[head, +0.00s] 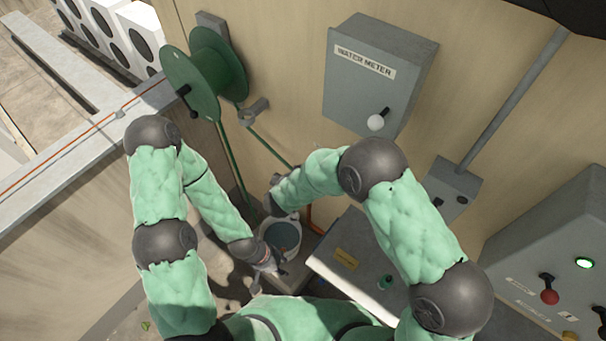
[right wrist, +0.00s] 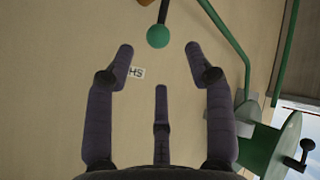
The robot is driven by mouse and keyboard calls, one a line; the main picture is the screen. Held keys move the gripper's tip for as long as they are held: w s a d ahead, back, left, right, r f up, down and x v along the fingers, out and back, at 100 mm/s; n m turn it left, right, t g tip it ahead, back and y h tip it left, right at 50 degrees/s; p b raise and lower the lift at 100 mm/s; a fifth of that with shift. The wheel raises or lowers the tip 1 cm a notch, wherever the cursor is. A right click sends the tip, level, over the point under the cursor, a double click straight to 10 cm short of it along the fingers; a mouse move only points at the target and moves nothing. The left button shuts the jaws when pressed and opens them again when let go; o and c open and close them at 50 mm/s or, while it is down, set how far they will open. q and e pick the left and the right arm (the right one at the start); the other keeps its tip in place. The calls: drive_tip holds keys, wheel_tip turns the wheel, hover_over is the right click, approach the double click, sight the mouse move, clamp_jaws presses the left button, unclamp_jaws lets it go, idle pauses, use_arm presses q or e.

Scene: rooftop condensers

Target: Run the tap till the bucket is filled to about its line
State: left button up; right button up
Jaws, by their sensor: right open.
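The pale bucket (head: 269,227) stands by the wall in the head view, with a dark teal surface inside that looks like water. I cannot make out a fill line or a stream. My left gripper (head: 274,266) is at the bucket's near side; whether its fingers touch or hold the bucket is unclear. My right gripper (right wrist: 159,50) is open and empty. A green ball knob on a dark lever (right wrist: 158,37), likely the tap handle, is just beyond its fingertips, apart from them. In the head view my right forearm hides the tap area above the bucket.
A green hose reel (head: 205,70) with a hanging hose is on the wall. A water meter box (head: 375,75) is right of it. A grey box (head: 350,255) stands right of the bucket, and a control panel (head: 560,270) is at far right. A ledge (head: 80,150) runs along the left.

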drive_tip(key=shift+v, duration=1.85)
